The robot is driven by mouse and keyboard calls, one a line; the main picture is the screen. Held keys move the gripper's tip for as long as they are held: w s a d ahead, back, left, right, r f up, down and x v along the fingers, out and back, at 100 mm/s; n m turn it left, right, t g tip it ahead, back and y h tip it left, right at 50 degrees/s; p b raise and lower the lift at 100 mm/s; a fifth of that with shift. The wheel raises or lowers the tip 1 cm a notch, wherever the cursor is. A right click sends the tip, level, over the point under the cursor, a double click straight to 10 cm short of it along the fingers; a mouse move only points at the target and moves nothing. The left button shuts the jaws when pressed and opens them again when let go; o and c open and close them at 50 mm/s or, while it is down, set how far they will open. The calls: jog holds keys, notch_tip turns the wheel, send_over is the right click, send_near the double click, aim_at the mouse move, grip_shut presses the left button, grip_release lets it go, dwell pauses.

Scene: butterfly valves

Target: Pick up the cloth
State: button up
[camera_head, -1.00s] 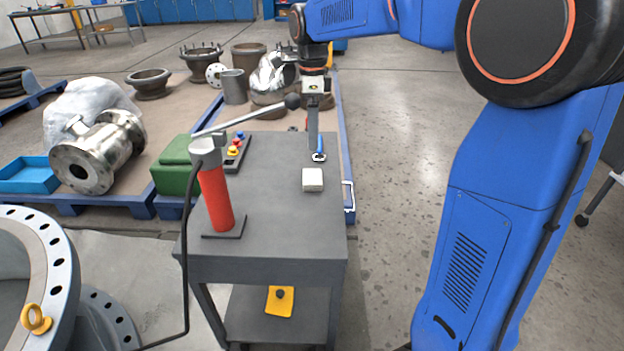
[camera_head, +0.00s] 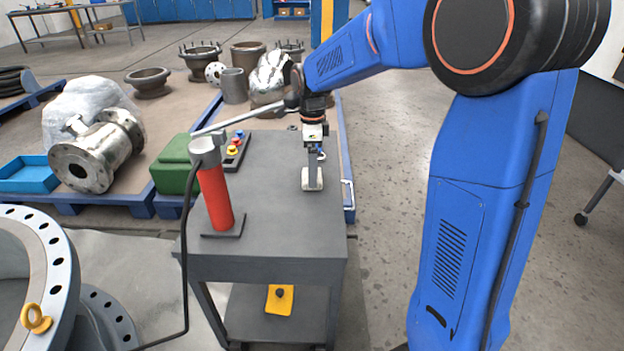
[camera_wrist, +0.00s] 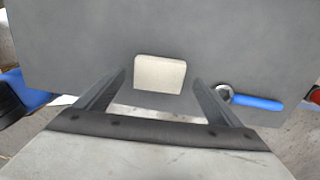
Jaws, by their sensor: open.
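The cloth (camera_wrist: 160,74) is a small folded cream-white block lying flat on the grey cart top. In the head view the cloth (camera_head: 306,185) sits near the cart's right side, partly hidden behind my gripper. My gripper (camera_head: 313,186) points down right over it. In the wrist view my gripper (camera_wrist: 159,82) is open, with one finger on each side of the cloth and a gap to each. I cannot tell whether the fingertips are down at the cloth's height.
A blue-handled tool (camera_wrist: 252,101) lies right of the cloth in the wrist view. On the cart (camera_head: 270,222) stand a red cylinder pump (camera_head: 215,198) with a long lever and a button box (camera_head: 237,150). The cart's front top is clear.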

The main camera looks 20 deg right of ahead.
jog(key=shift+f, duration=0.9)
jog(key=c, duration=1.1)
jog(key=shift+c, duration=0.2)
jog(key=shift+r, duration=0.15)
notch_tip(320, 180, up, 10)
